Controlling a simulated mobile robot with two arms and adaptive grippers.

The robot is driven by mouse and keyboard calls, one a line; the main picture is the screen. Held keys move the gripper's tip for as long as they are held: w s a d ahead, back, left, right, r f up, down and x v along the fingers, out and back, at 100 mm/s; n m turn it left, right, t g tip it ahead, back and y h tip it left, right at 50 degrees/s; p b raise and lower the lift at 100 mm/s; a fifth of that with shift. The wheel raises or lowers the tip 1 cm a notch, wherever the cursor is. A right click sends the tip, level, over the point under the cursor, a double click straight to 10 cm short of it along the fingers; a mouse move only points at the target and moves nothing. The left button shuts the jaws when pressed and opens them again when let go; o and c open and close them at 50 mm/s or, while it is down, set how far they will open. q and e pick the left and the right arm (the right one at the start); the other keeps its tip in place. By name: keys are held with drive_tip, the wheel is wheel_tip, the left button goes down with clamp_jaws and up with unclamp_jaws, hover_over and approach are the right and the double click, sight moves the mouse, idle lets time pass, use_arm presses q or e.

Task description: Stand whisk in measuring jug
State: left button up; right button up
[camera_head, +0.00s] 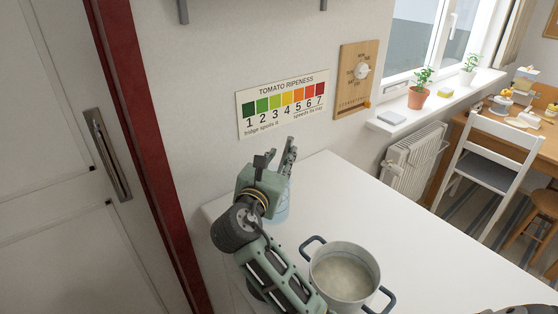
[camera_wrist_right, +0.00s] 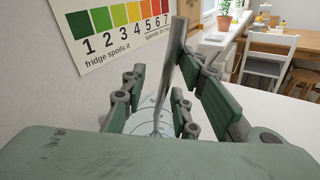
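My right gripper (camera_head: 276,157) is above the left end of the white worktop, its fingers pointing up and away. In the right wrist view the gripper (camera_wrist_right: 172,88) is open, with a wide gap between its green finger pads. The metal whisk (camera_wrist_right: 170,75) stands between them, slightly tilted, nearer the right finger and apart from the left one. Its wires reach down into the clear measuring jug (camera_wrist_right: 147,117), which has marked lines. In the head view the jug (camera_head: 283,208) is mostly hidden behind my right gripper, and the whisk is hard to make out. My left gripper is not in view.
A pot (camera_head: 344,274) with dark handles stands on the worktop (camera_head: 420,262), close to the right of my right arm. The wall with the tomato ripeness chart (camera_head: 283,103) is just behind the jug.

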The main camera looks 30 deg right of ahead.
drive_tip(key=shift+a, duration=0.1)
drive_tip(key=v, duration=1.2)
idle(0.7)
drive_tip(key=shift+f, duration=0.1)
